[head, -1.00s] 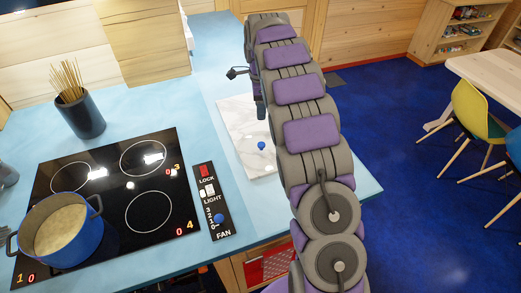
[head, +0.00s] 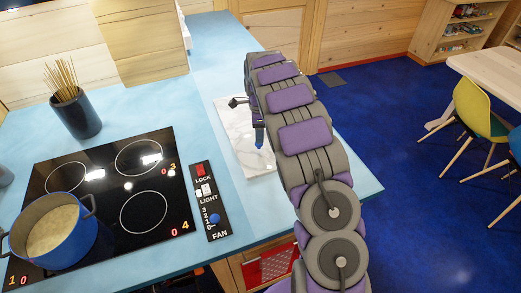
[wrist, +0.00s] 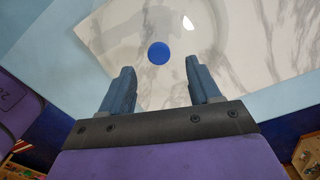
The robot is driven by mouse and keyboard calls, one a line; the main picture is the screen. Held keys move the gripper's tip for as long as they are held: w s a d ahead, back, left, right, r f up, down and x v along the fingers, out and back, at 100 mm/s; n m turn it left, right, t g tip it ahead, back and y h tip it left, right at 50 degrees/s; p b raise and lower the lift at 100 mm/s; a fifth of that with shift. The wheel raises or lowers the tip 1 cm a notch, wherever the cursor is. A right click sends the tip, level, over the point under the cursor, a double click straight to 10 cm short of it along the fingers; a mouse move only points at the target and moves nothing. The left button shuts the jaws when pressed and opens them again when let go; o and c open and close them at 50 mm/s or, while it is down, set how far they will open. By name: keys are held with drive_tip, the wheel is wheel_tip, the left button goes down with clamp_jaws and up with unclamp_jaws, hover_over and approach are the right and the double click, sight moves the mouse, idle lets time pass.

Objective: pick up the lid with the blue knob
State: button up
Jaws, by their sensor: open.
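The lid's blue knob (wrist: 158,53) shows in the wrist view, just beyond and between my fingertips. The lid around it looks like clear glass; only a faint curved edge and a glint show, so its outline is hard to tell. It lies on a white marble board (wrist: 285,35). My gripper (wrist: 160,67) is open and empty, with one finger on each side of the knob's line. In the head view, my gripper (head: 259,136) hangs over the marble board (head: 234,122), and the arm hides part of the board. The height gap to the knob is unclear.
A black cooktop (head: 108,195) with a blue pot (head: 70,245) of pale food is at left. A dark holder of sticks (head: 76,115) stands behind it. The light blue counter (head: 205,75) is clear near the board. A yellow chair (head: 478,108) and table are at right.

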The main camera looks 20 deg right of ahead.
sight(259, 146)
drive_tip(key=f, duration=0.2)
drive_tip(key=a+f+b, duration=0.1)
drive_tip(key=f, duration=0.1)
drive_tip(key=shift+f, duration=0.35)
drive_tip(key=shift+d, duration=0.4)
drive_tip(key=shift+c, duration=1.3)
drive_tip(key=shift+a, duration=0.25)
drive_tip(key=c, duration=0.7)
clamp_jaws()
drive_tip(key=shift+d, duration=0.15)
